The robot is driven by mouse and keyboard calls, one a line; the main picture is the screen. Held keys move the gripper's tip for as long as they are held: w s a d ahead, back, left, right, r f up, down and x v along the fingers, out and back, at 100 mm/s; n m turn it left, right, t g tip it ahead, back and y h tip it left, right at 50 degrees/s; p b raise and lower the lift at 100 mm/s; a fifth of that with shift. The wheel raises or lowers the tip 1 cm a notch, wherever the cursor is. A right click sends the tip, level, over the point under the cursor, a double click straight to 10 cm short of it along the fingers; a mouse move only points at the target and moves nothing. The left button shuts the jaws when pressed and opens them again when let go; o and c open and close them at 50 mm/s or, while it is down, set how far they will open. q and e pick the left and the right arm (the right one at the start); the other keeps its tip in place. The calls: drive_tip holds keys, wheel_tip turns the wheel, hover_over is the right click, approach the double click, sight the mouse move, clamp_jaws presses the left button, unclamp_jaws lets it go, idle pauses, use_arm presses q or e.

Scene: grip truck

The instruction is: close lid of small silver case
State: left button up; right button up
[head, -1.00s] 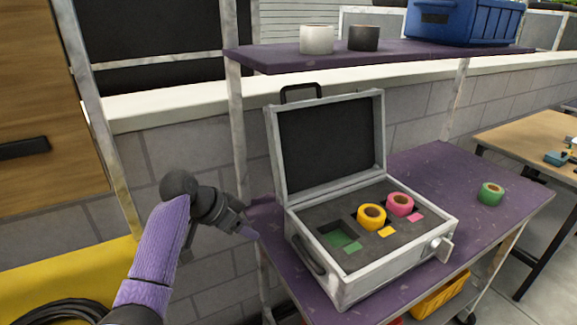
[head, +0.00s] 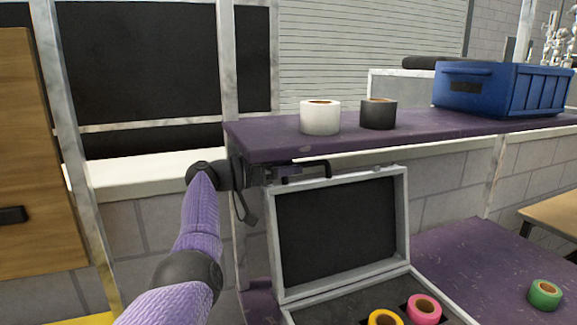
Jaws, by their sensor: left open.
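The small silver case (head: 340,235) stands on the purple lower shelf with its lid raised. The lid has a silver frame and a dark inner panel. In the case's base are a yellow tape roll (head: 385,317) and a pink tape roll (head: 424,309); the front of the base is below the picture. My left gripper (head: 268,174) is open at the lid's upper left corner, just under the upper shelf. Its fingertips are partly hidden, so I cannot tell whether they touch the lid. My right gripper is out of view.
The purple upper shelf (head: 400,130) hangs close above the lid and holds a white tape roll (head: 320,117), a black tape roll (head: 378,114) and a blue crate (head: 502,89). A green tape roll (head: 545,294) lies on the lower shelf (head: 465,262), which is clear around it.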

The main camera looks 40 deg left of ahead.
use_arm(q)
drive_tip(key=shift+w, duration=0.1)
clamp_jaws()
idle(1.4)
